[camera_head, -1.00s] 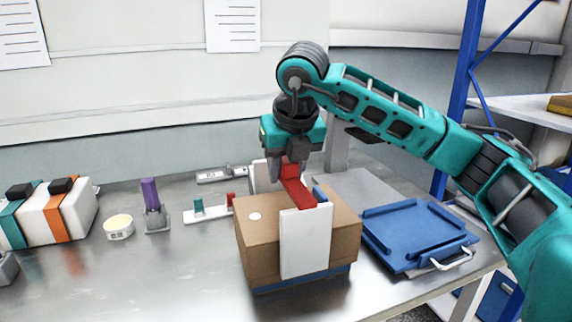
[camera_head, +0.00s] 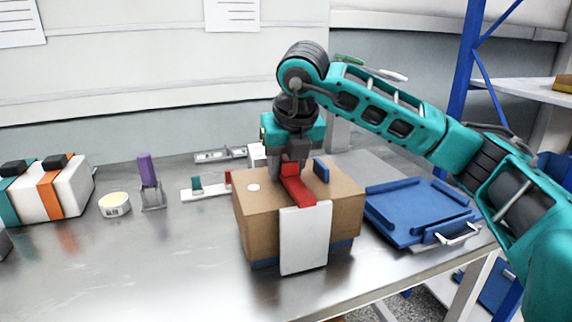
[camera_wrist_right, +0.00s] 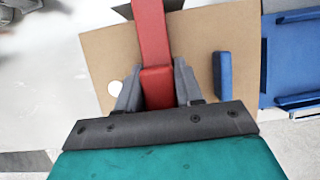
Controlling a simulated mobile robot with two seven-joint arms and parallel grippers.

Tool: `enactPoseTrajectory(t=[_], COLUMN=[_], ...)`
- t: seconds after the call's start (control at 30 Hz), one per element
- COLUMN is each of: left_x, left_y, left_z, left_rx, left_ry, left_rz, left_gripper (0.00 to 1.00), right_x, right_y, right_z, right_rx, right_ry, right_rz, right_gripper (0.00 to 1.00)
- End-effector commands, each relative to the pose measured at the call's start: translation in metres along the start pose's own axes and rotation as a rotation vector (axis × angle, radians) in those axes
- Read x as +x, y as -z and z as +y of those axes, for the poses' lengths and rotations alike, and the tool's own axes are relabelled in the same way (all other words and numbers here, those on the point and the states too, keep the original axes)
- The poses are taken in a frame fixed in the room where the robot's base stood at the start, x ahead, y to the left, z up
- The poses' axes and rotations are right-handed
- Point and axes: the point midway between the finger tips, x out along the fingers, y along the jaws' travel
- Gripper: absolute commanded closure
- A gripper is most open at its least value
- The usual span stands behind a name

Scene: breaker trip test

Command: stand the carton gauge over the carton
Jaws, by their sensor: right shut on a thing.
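The brown carton (camera_head: 252,225) stands on the metal bench in the head view, with a blue band at its base. The carton gauge has a red bar (camera_head: 296,190) across the carton's top and a white plate (camera_head: 304,243) hanging down the carton's front face. My right gripper (camera_head: 290,172) is shut on the red part of the gauge, just above the carton top. In the right wrist view the red bar (camera_wrist_right: 153,40) runs between the grey fingers, over the carton top (camera_wrist_right: 105,55). The gauge's far side is mostly hidden. My left gripper is not in view.
A blue tray (camera_head: 395,228) with a silver handle lies right of the carton. A purple-handled tool (camera_head: 147,170), a round tub (camera_head: 114,205) and a small white fixture (camera_head: 205,193) stand to the left. Bare bench lies in front left.

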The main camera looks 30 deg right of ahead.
Motion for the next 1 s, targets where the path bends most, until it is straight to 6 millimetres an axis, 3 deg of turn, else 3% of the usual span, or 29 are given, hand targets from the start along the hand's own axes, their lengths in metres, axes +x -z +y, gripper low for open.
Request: enactPoseTrajectory(t=[0.17, 0.2, 0.5, 0.8, 1.0], left_x=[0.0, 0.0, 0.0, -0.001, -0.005], left_y=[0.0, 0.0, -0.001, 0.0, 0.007], left_z=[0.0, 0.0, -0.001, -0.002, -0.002], left_rx=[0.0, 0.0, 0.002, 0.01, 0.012], left_ry=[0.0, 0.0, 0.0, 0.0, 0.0], left_rz=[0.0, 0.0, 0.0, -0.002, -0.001], left_gripper=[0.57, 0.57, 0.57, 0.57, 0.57], right_x=[0.003, 0.004, 0.005, 0.003, -0.031], right_y=[0.003, 0.003, 0.004, 0.004, 0.001], right_z=[0.0, 0.0, -0.001, -0.002, 0.0], right_rx=[-0.002, -0.002, -0.001, 0.0, -0.002], right_ry=[0.003, 0.004, 0.008, 0.012, 0.005], right_rz=[0.01, 0.011, 0.015, 0.018, 0.008], right_gripper=[1.0, 0.62, 0.34, 0.34, 0.34])
